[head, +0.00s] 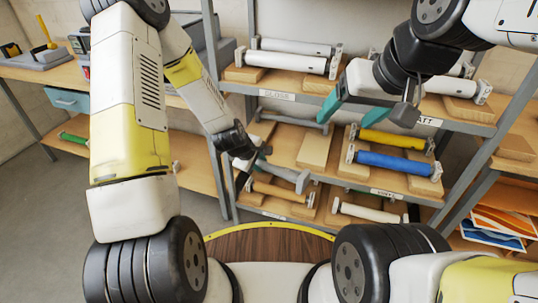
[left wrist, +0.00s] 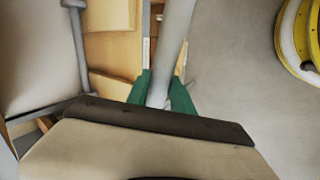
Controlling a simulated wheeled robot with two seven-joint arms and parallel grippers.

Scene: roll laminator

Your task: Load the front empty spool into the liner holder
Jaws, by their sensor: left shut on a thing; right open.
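A bare grey spool (head: 281,172) is held in front of the shelf rack in the head view. My left gripper (head: 253,161) is at its left part, and the fingertips are mostly hidden there. In the left wrist view the green fingers (left wrist: 160,92) are shut on the grey spool (left wrist: 174,40), which runs up out of the picture. My right gripper (head: 370,100) is open and empty, with its green fingers wide apart in front of the upper shelf. I cannot pick out the liner holder for certain.
The shelf rack holds rolls on wooden cradles, among them a yellow roll (head: 392,139), a blue roll (head: 393,163) and white rolls (head: 291,60). A workbench (head: 45,74) stands at the left. A grey rack post (head: 213,50) is close to my left arm. Open floor lies at the lower left.

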